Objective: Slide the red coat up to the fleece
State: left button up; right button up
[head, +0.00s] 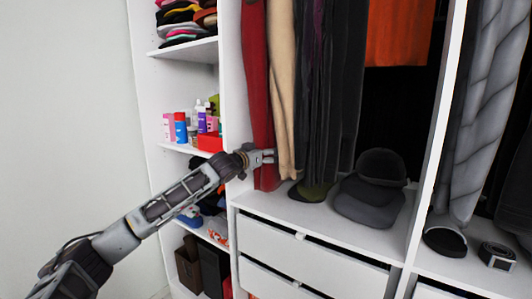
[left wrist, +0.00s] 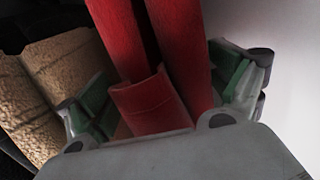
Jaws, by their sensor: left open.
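The red coat (head: 256,80) hangs at the left end of the middle section, beside the white divider. Just right of it hangs a tan garment (head: 283,80) with a fleece-like texture, with a small gap between them. My left gripper (head: 268,157) is at the lower part of the red coat. In the left wrist view its green-padded fingers (left wrist: 162,92) are open, with the red coat (left wrist: 150,100) between them. The tan fleece (left wrist: 65,85) lies outside the left-hand finger in that view. My right gripper is not in view.
Dark garments (head: 330,80) hang right of the fleece. Below are dark caps (head: 370,190) on the shelf above white drawers (head: 300,255). Left shelves hold bottles and boxes (head: 195,125). A white divider (head: 437,130) separates the right section with a grey quilted garment (head: 485,100).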

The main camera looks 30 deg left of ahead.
aim_at(258, 126)
pick_arm(q)
jog(key=shift+s, duration=0.2)
jog(key=s, duration=0.7)
jog(key=shift+a, duration=0.3)
dwell(0.6)
jog(key=shift+r, duration=0.15)
dwell(0.6)
notch_tip(258, 126, up, 9)
jog(key=p, duration=0.9)
jog(key=shift+r+p, duration=0.35)
jog(key=shift+p, duration=0.2)
